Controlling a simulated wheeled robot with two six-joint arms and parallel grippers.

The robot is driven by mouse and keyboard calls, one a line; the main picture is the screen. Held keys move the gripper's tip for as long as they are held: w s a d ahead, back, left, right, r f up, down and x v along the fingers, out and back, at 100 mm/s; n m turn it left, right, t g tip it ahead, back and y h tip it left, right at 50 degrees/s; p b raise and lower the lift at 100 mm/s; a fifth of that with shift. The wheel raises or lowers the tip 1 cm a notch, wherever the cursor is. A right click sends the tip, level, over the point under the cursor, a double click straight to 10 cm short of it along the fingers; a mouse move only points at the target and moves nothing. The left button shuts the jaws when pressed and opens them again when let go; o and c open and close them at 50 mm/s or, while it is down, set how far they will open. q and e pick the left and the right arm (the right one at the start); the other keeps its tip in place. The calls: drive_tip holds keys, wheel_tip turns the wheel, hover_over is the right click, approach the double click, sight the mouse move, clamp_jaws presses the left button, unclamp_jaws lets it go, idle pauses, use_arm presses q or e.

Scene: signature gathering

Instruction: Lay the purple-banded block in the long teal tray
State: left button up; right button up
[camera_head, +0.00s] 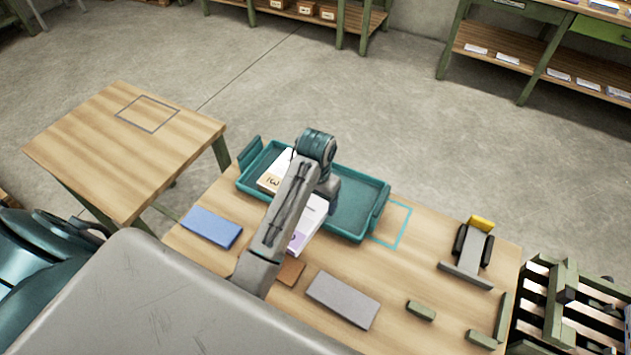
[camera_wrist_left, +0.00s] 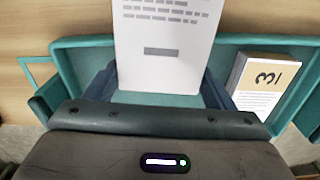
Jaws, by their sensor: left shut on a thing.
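My left gripper (camera_head: 327,190) is shut on a white block (camera_head: 310,222) with a purple mark at its near end in the head view. In the left wrist view the block (camera_wrist_left: 165,45) shows grey printed lines, between the fingers of the gripper (camera_wrist_left: 160,88). The block reaches over the near side of the long teal tray (camera_head: 358,208). My arm hides part of the block and tray. The tray rim also shows in the left wrist view (camera_wrist_left: 75,45). My right gripper is in neither view.
Another block, with a tan band (camera_head: 272,180), lies in the tray's left part. The tray's right part is bare. A blue pad (camera_head: 212,227), a grey pad (camera_head: 343,299) and a brown pad (camera_head: 290,271) lie in front. A grey fixture with a yellow top (camera_head: 470,250) stands right.

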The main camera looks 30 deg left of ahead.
sight(327, 208)
use_arm(q)
drive_tip(key=d, duration=0.1)
drive_tip(key=s+d+r+n, duration=0.1)
drive_tip(key=d, duration=0.1)
drive_tip(key=shift+s+d+p, duration=0.1)
drive_tip(key=shift+s+p, duration=0.1)
drive_tip(key=shift+p, duration=0.2)
drive_tip(key=shift+w+d, duration=0.1)
drive_tip(key=shift+w, duration=0.2)
drive_tip(key=w, duration=0.4)
drive_tip(key=w+f+p, duration=0.1)
drive_tip(key=w, duration=0.4)
drive_tip(key=w+d+p, duration=0.1)
drive_tip(key=w, duration=0.4)
drive_tip(key=shift+f, duration=0.2)
drive_tip(key=shift+w, duration=0.75)
drive_tip(key=f, duration=0.1)
drive_tip(key=f+p, duration=0.1)
drive_tip(key=shift+s+f, duration=0.2)
drive_tip(key=shift+f, duration=0.65)
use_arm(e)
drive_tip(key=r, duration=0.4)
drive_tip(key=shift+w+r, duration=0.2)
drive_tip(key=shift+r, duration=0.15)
use_arm(q)
drive_tip(key=shift+f, duration=0.1)
drive_tip(key=o, duration=1.3)
drive_tip(key=shift+c, duration=0.2)
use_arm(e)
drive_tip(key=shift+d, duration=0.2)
